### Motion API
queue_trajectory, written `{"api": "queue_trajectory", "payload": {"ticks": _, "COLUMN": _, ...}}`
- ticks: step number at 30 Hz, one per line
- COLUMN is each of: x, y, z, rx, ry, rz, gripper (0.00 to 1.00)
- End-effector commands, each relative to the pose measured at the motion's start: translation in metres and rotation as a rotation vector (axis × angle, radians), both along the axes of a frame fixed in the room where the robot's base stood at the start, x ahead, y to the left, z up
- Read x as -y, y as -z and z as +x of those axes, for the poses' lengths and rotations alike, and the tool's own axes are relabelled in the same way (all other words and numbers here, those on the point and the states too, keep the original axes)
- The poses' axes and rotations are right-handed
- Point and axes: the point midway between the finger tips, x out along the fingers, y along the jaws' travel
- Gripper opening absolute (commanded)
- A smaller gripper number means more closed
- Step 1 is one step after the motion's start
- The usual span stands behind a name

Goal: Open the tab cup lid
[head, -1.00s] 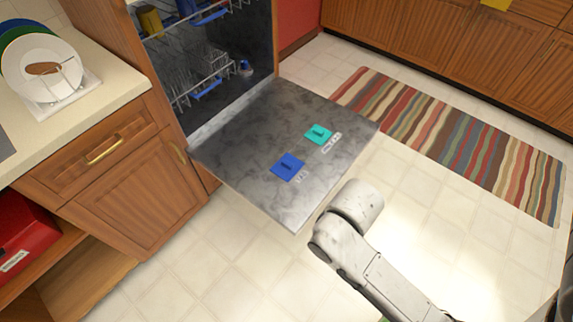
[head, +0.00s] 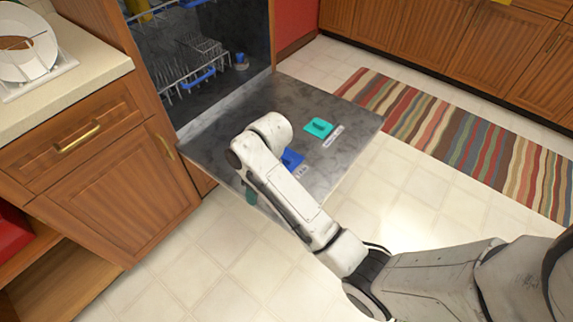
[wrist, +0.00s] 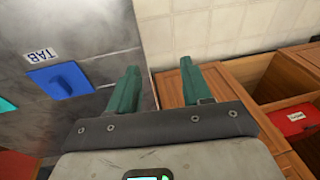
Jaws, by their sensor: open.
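The tab cup lid is a blue square (wrist: 62,82) beside a white TAB label (wrist: 38,55) in the wrist view. It sits on the inner face of the lowered dishwasher door (head: 262,98). In the head view my arm partly covers the blue lid (head: 292,158). My gripper (wrist: 159,78) has green fingers spread apart with nothing between them. The lid lies left of the fingers in the wrist view, apart from them. In the head view a green finger (head: 251,196) shows near the door's front edge; the rest is hidden by my arm.
A teal lid (head: 319,127) with its own label sits on the door beyond the blue one. Racks (head: 190,65) stand inside the dishwasher. Wooden cabinets (head: 105,190) flank it at left. A striped rug (head: 455,135) lies right; tiled floor is open in front.

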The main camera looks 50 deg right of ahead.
Motion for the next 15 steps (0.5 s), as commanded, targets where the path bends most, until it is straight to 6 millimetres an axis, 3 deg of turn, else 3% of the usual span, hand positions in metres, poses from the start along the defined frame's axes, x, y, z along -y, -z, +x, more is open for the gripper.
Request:
{"api": "queue_trajectory", "payload": {"ticks": 1, "x": 0.022, "y": 0.011, "z": 0.019, "rx": -0.001, "ry": 0.003, "rz": -0.015, "gripper": 0.49}}
{"api": "queue_trajectory", "payload": {"ticks": 6, "x": 0.091, "y": 0.014, "z": 0.058, "rx": -0.033, "ry": 0.002, "rz": -0.064, "gripper": 0.49}}
{"api": "queue_trajectory", "payload": {"ticks": 12, "x": 0.171, "y": 0.007, "z": 0.071, "rx": -0.088, "ry": 0.029, "rz": -0.126, "gripper": 0.49}}
{"api": "queue_trajectory", "payload": {"ticks": 15, "x": 0.195, "y": 0.002, "z": 0.070, "rx": -0.109, "ry": 0.040, "rz": -0.143, "gripper": 0.49}}
